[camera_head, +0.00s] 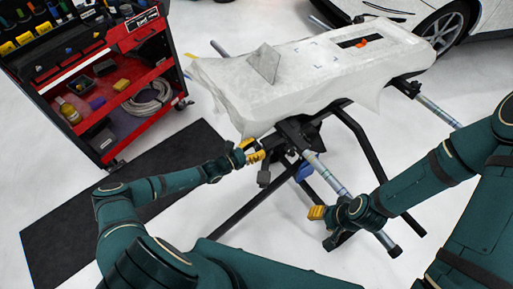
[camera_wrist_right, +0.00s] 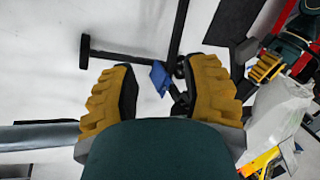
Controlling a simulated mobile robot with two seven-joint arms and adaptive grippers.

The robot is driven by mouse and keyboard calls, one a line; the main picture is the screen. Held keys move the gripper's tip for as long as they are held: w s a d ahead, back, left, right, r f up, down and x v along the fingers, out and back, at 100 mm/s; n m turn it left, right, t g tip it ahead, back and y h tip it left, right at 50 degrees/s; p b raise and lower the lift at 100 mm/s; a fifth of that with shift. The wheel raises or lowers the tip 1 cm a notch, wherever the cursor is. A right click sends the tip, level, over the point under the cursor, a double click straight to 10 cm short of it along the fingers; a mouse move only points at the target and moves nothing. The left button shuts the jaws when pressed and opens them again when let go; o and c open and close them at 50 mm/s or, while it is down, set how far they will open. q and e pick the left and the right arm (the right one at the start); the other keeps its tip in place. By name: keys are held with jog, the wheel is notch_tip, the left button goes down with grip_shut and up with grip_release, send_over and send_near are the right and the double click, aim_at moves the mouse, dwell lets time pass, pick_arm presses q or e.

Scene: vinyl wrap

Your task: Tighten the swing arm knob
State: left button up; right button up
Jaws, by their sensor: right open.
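A work stand (camera_head: 355,140) carries a panel wrapped in white film (camera_head: 310,65). A blue part (camera_head: 303,172) sits under its near end; it also shows in the right wrist view (camera_wrist_right: 160,77). A dark knob-like part (camera_head: 264,178) hangs beside it; I cannot tell which one is the swing arm knob. My left gripper (camera_head: 252,152) is open, close to the dark part and the panel's near edge. My right gripper (camera_head: 317,212) is open and empty beside the stand's grey tube (camera_head: 328,178). Its yellow fingers (camera_wrist_right: 165,80) frame the blue part from a distance.
A red tool cart (camera_head: 130,85) with bottles and a coiled hose stands at the upper left. A black mat (camera_head: 65,235) lies on the white floor. A white car (camera_head: 480,20) is at the upper right. The stand's black legs reach outward near my grippers.

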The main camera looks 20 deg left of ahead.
pick_arm(q)
jog(key=shift+r+m+p, duration=0.1)
jog(key=shift+m+p, duration=0.2)
jog(key=shift+p, duration=0.1)
jog(key=shift+m, duration=0.5)
jog(key=o, duration=1.2)
jog(key=v, duration=1.2)
